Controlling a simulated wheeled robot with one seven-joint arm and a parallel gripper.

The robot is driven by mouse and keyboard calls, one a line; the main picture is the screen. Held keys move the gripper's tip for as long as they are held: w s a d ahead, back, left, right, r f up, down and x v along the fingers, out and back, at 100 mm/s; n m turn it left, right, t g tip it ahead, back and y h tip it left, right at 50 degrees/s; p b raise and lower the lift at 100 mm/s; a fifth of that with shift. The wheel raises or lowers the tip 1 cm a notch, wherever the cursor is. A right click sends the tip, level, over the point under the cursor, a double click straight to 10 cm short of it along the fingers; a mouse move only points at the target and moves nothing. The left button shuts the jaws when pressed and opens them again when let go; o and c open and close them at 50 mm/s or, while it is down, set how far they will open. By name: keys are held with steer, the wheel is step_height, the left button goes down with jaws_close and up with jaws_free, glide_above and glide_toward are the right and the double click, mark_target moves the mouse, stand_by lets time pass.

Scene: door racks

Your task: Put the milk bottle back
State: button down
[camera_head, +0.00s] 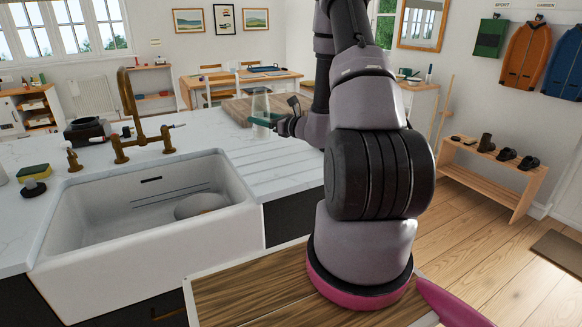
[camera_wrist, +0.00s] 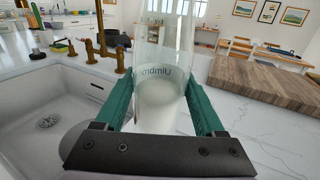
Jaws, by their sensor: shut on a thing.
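The milk bottle (camera_wrist: 160,50) is clear glass with dark lettering and white milk in its lower part. It stands upright between the two green fingers of my gripper (camera_wrist: 160,105) in the wrist view. My gripper is shut on it. In the head view the bottle (camera_head: 261,103) is small, held at my gripper (camera_head: 264,119) over the white counter to the right of the sink. My arm hides part of the counter behind it. I cannot tell how far its base is above the counter.
A white sink (camera_head: 150,215) with a brass tap (camera_head: 130,120) lies to the left, with a round dish inside. A wooden board (camera_head: 240,108) lies on the counter behind the bottle. A dark appliance (camera_head: 87,131) stands behind the sink. A low shoe rack (camera_head: 495,170) is at right.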

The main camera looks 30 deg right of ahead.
steer(key=s+d+n+g+y, duration=0.3)
steer(key=s+d+n+y, duration=0.15)
steer(key=d, duration=0.35)
steer(key=shift+m+g+y, duration=0.25)
steer(key=shift+g, duration=0.15)
steer(key=f, duration=0.9)
steer(key=shift+s+a+f, duration=0.2)
steer(key=shift+f, duration=0.2)
steer(key=shift+f, duration=0.15)
jaws_free()
